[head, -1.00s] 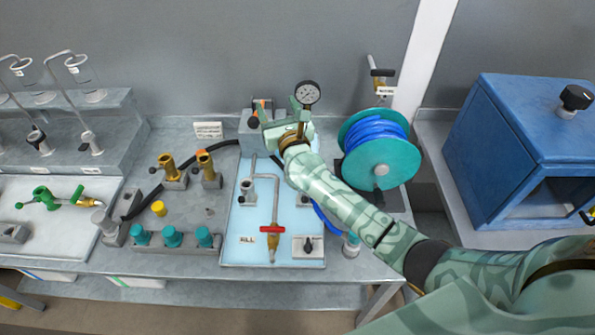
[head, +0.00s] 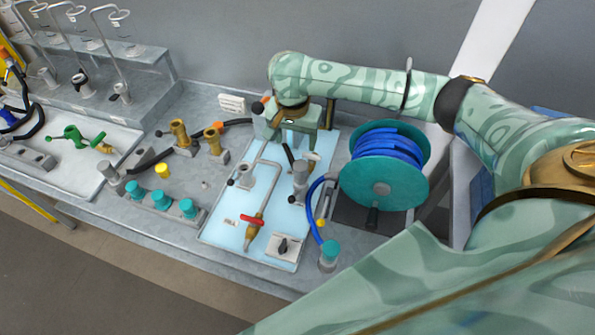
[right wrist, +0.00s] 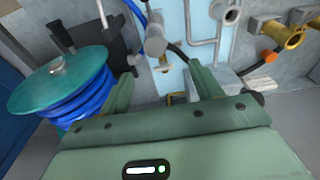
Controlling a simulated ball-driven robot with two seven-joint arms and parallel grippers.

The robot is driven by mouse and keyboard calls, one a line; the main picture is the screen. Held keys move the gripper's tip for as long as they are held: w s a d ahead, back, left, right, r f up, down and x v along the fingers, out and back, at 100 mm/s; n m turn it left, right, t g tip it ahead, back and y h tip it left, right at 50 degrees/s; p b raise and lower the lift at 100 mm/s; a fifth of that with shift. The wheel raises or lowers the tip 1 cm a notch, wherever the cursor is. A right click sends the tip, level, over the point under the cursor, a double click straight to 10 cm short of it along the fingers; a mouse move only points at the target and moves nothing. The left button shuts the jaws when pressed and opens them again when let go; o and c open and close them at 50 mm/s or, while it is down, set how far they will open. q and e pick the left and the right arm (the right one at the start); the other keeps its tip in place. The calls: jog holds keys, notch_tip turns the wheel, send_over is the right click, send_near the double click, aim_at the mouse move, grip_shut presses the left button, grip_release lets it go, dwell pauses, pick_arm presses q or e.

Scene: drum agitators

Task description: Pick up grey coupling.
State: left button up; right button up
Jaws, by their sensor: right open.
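An upright grey cylindrical fitting (head: 300,177), which looks like a coupling, stands at the right side of the light blue panel (head: 217,228). A grey fitting also shows in the right wrist view (right wrist: 155,44), just beyond the fingers. My right gripper (head: 296,140) points down above the back of the panel, behind the upright fitting. In the right wrist view its fingers (right wrist: 163,88) are apart, with nothing held between them. My left gripper is not in view.
A teal reel (head: 414,183) with blue hose stands close on the right. A red-handled valve pipe (head: 252,220) and a switch box (head: 284,246) are on the panel. Brass fittings (head: 180,134) and teal caps (head: 160,200) are to the left.

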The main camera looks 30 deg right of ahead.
aim_at(297, 164)
notch_tip(297, 164, down, 4)
jog(key=shift+d+r+b, duration=0.1)
jog(key=shift+r+b, duration=0.1)
jog(key=shift+b, duration=0.5)
jog(key=f+b, duration=0.1)
jog(key=f, duration=0.1)
jog(key=f+b, duration=0.1)
jog(key=f, duration=0.4)
jog(key=shift+w+d+f+b, duration=0.2)
jog(key=shift+w+d+b, duration=0.15)
jog(key=shift+d+b, duration=0.05)
jog(key=f, duration=0.1)
jog(key=f+b, duration=0.1)
jog(key=f, duration=0.1)
jog(key=d+f+b, duration=0.1)
jog(key=f, duration=0.1)
jog(key=shift+s+f, duration=0.15)
jog(key=shift+s, duration=0.05)
jog(key=shift+c, duration=0.5)
jog(key=c, duration=1.2)
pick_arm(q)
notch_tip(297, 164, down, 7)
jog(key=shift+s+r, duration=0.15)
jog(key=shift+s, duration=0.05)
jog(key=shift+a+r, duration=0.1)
pick_arm(e)
jog(key=shift+r, duration=0.25)
